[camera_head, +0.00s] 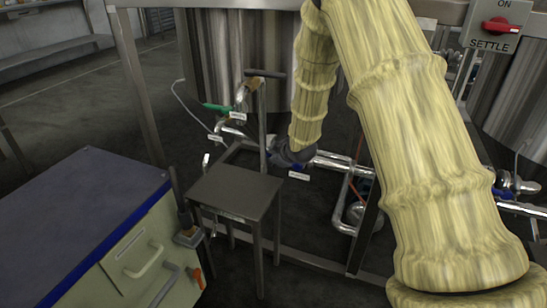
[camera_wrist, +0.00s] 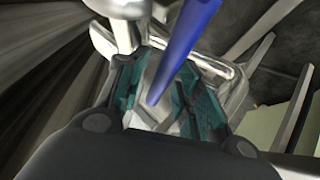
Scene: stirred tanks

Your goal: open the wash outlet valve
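A blue valve handle (camera_wrist: 187,42) runs between the two teal-padded fingers of my gripper (camera_wrist: 162,95) in the wrist view. The fingers are apart, with gaps beside the handle, so I do not see them gripping it. In the head view, my gripper (camera_head: 290,155) is low at the pipework, at the end of my yellow-sleeved arm. A bit of the blue handle (camera_head: 301,166) shows just beside it, above a white label (camera_head: 299,176) too small to read. My gripper hides most of that valve, so I cannot tell its position or confirm its name.
A green-handled valve (camera_head: 216,107) stands to the left on the pipes. A small dark table (camera_head: 236,190) stands in front of the pipework. A blue-topped cabinet (camera_head: 75,215) is at lower left. Metal frame legs surround the pipes.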

